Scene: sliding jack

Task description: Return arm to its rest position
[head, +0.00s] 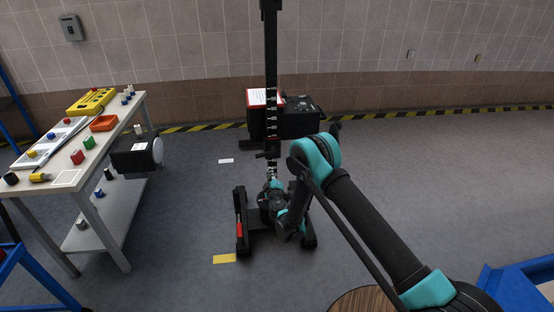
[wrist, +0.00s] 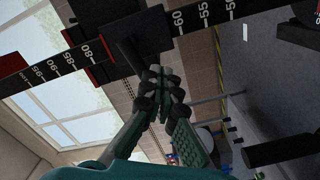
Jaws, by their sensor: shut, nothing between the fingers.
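My arm reaches out from the lower right in the head view, bent at a teal joint. My gripper (wrist: 163,92) shows in the wrist view with its dark fingertips together and nothing between them. In the head view my gripper is hard to make out against the dark jack post. The sliding jack (head: 271,65) is a tall black post with white scale marks, standing on a black base with two feet. In the wrist view its scale (wrist: 205,20) runs across the top, with a dark slider block (wrist: 125,35) on it. I cannot tell whether the fingertips touch the jack.
A white workbench (head: 85,175) with coloured blocks, a yellow case (head: 91,101) and an orange tray (head: 103,123) stands at the left. A black box (head: 300,120) is behind the jack. A blue frame (head: 515,288) and a round wooden top (head: 365,300) are at lower right.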

